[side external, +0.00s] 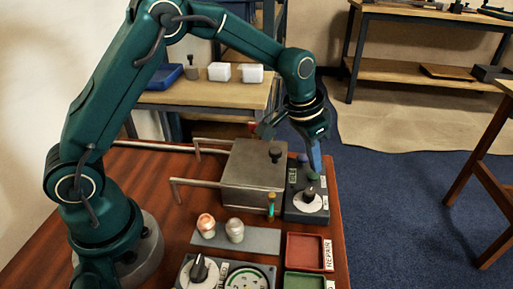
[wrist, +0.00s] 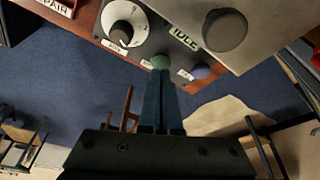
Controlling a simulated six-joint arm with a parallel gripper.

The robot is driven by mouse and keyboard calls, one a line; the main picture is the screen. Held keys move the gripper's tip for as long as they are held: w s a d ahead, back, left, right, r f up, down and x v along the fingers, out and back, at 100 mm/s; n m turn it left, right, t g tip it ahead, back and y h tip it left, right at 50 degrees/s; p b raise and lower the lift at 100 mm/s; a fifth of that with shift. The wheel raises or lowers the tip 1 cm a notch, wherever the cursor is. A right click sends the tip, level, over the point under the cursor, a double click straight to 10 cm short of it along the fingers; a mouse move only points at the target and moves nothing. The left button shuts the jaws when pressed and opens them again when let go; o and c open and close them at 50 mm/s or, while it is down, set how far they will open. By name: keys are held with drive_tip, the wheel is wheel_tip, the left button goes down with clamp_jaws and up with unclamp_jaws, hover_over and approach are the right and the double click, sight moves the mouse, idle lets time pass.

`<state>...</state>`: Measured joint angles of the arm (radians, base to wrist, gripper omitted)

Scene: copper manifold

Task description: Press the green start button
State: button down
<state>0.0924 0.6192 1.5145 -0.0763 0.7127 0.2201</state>
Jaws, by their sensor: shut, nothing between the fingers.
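The green start button (wrist: 160,62) is a small round cap on the dark control box (wrist: 150,45), between a white dial and a blue button. In the side view the button (side external: 313,176) shows just below my fingertips on the control box (side external: 306,214). My gripper (side external: 315,168) points down with its blue fingers together and empty. In the wrist view the closed fingertips (wrist: 160,77) reach the near edge of the green button. I cannot tell whether they touch it.
A blue button (wrist: 200,71) sits close beside the green one. The white dial (wrist: 123,22) and an IDLE display (wrist: 187,39) are on the same box. A grey metal box (side external: 252,175) with a black knob (side external: 275,155) stands left of it. Red (side external: 308,252) and green trays lie in front.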

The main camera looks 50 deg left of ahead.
drive_tip(key=shift+f, duration=0.65)
wheel_tip(320, 180, up, 8)
idle(1.2)
drive_tip(key=shift+r, duration=0.1)
wheel_tip(320, 180, up, 8)
drive_tip(key=f+t, duration=0.1)
drive_tip(key=t, duration=0.1)
hover_over(311, 174)
drive_tip(key=s+a, duration=0.1)
drive_tip(key=s, duration=0.2)
drive_tip(key=s+a+r+n, duration=0.1)
drive_tip(key=s+a+r, duration=0.15)
drive_tip(key=s, duration=0.45)
drive_tip(key=s+f+n, duration=0.1)
drive_tip(key=s+f, duration=0.2)
drive_tip(key=s, duration=0.3)
drive_tip(key=s+a+f+n, duration=0.1)
drive_tip(key=s+f, duration=0.2)
drive_tip(key=s, duration=0.3)
drive_tip(key=shift+s+f+y, duration=0.2)
drive_tip(key=shift+f+y, duration=0.2)
